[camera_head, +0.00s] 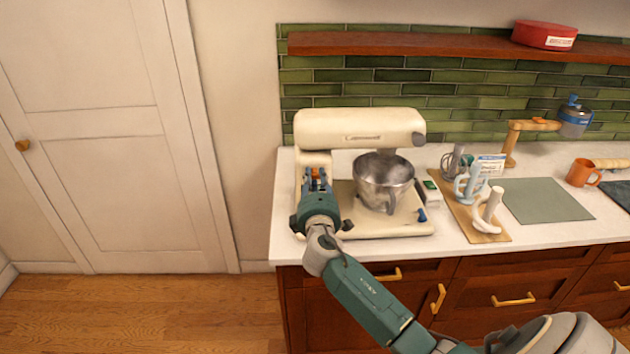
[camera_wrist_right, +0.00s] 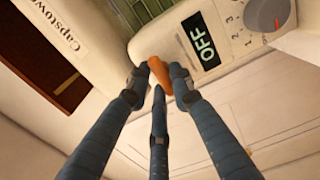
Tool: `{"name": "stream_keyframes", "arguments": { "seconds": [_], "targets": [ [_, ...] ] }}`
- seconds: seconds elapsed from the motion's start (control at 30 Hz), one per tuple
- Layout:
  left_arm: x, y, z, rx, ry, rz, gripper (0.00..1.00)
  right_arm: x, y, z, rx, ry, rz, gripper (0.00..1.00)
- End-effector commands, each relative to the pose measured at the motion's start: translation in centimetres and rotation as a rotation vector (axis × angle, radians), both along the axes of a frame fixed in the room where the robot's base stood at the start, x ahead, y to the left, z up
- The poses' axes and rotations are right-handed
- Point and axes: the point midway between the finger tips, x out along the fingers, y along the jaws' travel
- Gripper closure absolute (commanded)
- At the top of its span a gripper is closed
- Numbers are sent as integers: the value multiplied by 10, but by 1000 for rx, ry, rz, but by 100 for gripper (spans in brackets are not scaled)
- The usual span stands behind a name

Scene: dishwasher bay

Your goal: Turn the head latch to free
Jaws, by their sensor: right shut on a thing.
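A cream stand mixer (camera_head: 352,121) with a steel bowl (camera_head: 384,181) stands at the left end of the counter, its head level over the bowl. In the right wrist view, an orange head latch (camera_wrist_right: 155,72) sticks out from the mixer's cream side. My right gripper (camera_head: 317,182) is at the left end of the mixer. In the wrist view its dark fingers (camera_wrist_right: 159,84) are shut around the latch; the fingertips hide its sides. An OFF display (camera_wrist_right: 202,41) and a dial with a red mark (camera_wrist_right: 265,14) are beside it. My left gripper is not in view.
An orange mug (camera_head: 582,172) and a green mat (camera_head: 545,201) are farther right. A wooden shelf (camera_head: 430,44) runs above. The floor at left is clear.

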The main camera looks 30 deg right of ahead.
Motion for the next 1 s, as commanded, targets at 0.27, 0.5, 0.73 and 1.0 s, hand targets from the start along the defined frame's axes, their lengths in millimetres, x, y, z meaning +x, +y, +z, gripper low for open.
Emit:
{"name": "stream_keyframes", "arguments": {
  "seconds": [0.27,0.5,0.73,1.0],
  "targets": [
    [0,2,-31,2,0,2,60,0,-1,-3,169,-111,-1,100],
    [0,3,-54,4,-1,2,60,-1,-3,-2,363,-232,-2,100],
    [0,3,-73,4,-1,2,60,-2,-3,-2,551,-346,-1,100],
    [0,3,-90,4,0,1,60,-3,-5,-2,769,-481,-2,100]
  ]
}}
